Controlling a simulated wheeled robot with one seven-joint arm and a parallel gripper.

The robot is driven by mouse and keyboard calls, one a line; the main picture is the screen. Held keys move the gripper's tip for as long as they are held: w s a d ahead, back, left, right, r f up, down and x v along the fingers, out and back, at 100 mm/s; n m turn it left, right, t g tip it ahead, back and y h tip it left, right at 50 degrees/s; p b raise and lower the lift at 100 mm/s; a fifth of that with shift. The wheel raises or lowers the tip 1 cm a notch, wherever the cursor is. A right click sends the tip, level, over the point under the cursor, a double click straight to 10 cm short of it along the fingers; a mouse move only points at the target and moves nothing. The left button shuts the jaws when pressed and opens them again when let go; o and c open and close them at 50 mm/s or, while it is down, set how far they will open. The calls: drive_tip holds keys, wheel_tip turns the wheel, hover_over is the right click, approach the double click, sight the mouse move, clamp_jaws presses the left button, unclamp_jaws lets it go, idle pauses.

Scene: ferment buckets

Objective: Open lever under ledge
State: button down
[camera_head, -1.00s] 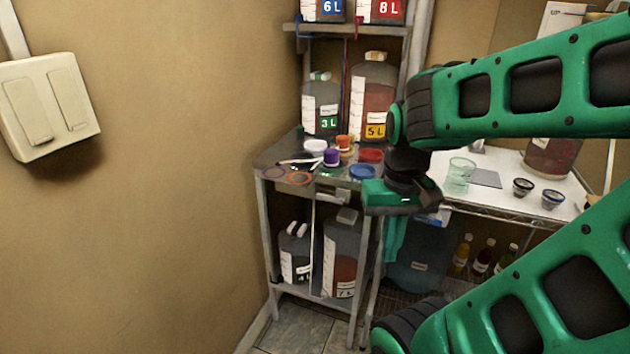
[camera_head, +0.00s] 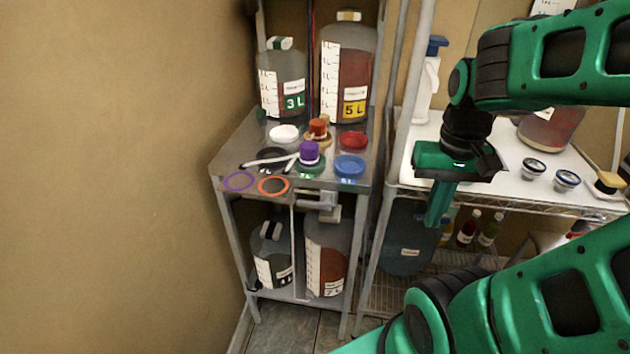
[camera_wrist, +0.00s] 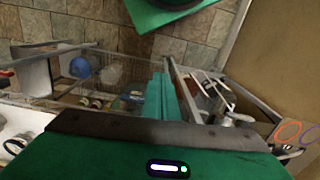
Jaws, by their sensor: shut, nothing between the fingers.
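A grey lever handle (camera_head: 322,204) sits just below the front edge of the steel ledge (camera_head: 222,165), in front of the lower jugs. In the wrist view the lever (camera_wrist: 235,118) appears right of my fingers. My gripper (camera_head: 434,214) points downward, to the right of the lever and apart from it, in front of the neighbouring white counter. Its green fingers are together with nothing between them; they also show in the wrist view (camera_wrist: 158,96).
On the ledge lie a purple-capped item (camera_head: 309,153), a blue lid (camera_head: 350,166), a red lid (camera_head: 354,140) and coloured rings. Jugs (camera_head: 345,70) stand behind and below. The white counter (camera_head: 480,140) is at the right; the wall (camera_head: 110,180) is at the left.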

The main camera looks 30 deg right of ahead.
drive_tip(key=shift+w, duration=0.1)
wheel_tip(320, 180, up, 7)
hover_over(315, 203)
drive_tip(key=w+a, duration=0.1)
drive_tip(key=w, duration=0.1)
drive_tip(key=shift+s+a+r+m, duration=0.1)
drive_tip(key=shift+s+r+m, duration=0.1)
drive_tip(key=shift+m, duration=0.2)
drive_tip(key=shift+f, duration=0.1)
wheel_tip(315, 203, down, 14)
drive_tip(key=shift+r, duration=0.1)
